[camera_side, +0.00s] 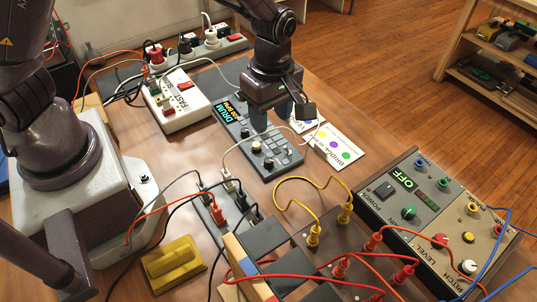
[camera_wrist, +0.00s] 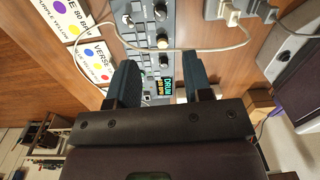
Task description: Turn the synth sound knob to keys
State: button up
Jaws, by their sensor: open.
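A grey synth box (camera_side: 262,137) with knobs and a row of pads lies on the table; its lit display (camera_side: 231,112) reads DRUM. It also shows in the wrist view (camera_wrist: 147,50), with the display (camera_wrist: 166,86) between my fingers. A cream-topped knob (camera_wrist: 163,41) and dark knobs (camera_wrist: 160,12) are on its face. Which knob is the sound knob I cannot tell. My gripper (camera_side: 272,116) is over the box, fingers down; in the wrist view (camera_wrist: 162,78) the fingers are apart with nothing held between them.
A thin pale cable (camera_wrist: 120,40) crosses the synth. Cards marked BRIDGE (camera_side: 334,146) and VERSE lie beside it. A white box marked FAST (camera_side: 176,101), a power strip (camera_side: 222,214) and a panel reading OFF (camera_side: 430,205) stand around, with many cables in front.

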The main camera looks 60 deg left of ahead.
aim_at(268, 159)
jog(key=f, duration=1.2)
jog(key=shift+s, duration=0.2)
grip_shut()
